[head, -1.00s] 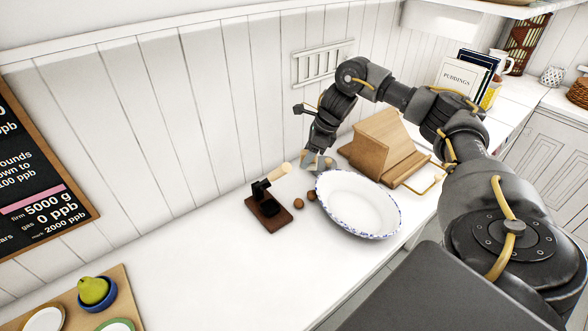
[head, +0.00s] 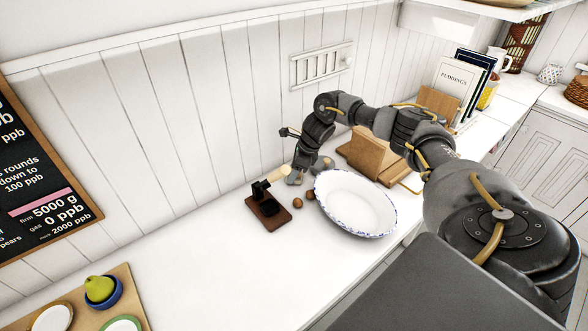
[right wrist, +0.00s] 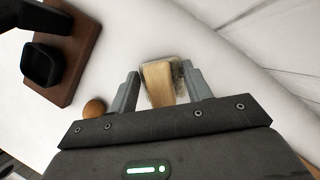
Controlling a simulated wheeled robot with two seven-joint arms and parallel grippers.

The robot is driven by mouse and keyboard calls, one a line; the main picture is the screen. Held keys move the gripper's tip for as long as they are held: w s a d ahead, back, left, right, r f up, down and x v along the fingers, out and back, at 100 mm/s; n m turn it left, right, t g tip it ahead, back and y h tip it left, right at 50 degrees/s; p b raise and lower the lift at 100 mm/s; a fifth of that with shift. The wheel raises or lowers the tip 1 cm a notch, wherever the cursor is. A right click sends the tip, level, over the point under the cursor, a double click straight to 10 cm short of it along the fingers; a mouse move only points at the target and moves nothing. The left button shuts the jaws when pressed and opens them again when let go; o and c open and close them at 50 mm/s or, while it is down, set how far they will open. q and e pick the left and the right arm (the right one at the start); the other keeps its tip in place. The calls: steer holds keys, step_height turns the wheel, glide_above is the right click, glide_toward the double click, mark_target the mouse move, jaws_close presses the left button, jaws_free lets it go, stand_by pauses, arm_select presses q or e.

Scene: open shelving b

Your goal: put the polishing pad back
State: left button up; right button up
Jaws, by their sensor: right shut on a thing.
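The polishing pad (right wrist: 157,82) shows in the right wrist view as a tan wooden block with a grey, fuzzy border. It is between the two grey fingers of my right gripper (right wrist: 162,88), which is shut on it over the white counter. In the head view this gripper (head: 297,178) is low over the counter, close to the wall side, just right of the nutcracker's wooden handle. The pad is too small and covered to make out there. My left gripper is in neither view.
The nutcracker (head: 268,211) stands left of the gripper on its dark wooden base. Small brown nuts (head: 298,203) lie beside it. A white, blue-edged dish (head: 355,203) and a wooden stand (head: 372,158) are to the right. The counter's left part is mostly clear.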

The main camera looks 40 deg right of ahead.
steer(key=o, duration=1)
steer(key=shift+f, duration=0.1)
steer(key=shift+o, duration=0.2)
steer(key=b+v, duration=0.2)
steer(key=v, duration=1)
